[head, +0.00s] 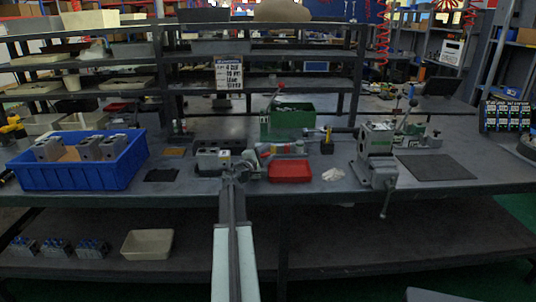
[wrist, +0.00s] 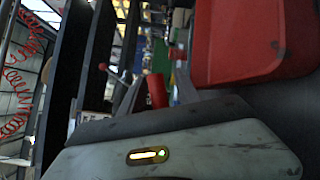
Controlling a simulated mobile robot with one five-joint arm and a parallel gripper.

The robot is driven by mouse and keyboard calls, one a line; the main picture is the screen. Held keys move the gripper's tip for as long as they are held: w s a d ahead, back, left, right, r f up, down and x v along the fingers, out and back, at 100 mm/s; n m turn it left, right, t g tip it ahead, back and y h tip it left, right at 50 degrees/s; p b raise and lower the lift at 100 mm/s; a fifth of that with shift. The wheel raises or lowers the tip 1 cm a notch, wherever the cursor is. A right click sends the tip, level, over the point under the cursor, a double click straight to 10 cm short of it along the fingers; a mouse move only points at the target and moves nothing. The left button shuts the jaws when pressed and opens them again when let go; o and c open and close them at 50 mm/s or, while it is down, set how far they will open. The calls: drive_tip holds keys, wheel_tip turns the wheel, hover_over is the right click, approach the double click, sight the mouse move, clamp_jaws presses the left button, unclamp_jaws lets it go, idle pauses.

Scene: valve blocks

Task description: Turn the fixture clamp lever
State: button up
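A thin lever with a red knob (head: 280,87) rises from the fixture area at the middle of the bench, in front of a green bin. A red-knobbed lever (wrist: 103,67) also shows at left in the wrist view, which is turned on its side. My gripper (head: 244,166) is low over the bench, beside the grey valve block and left of the red tray. In the wrist view my gripper (wrist: 158,88) has its fingers apart. A red cylindrical part (wrist: 157,92) shows between them; contact is not visible. The lever's base is partly hidden.
A red tray (head: 290,171) lies right of my gripper and looms large in the wrist view (wrist: 235,42). A grey valve block (head: 208,160) is at left, a blue crate (head: 85,175) further left. A vise (head: 377,160) stands right. The green bin (head: 292,121) is behind.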

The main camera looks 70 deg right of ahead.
clamp_jaws()
idle(1.4)
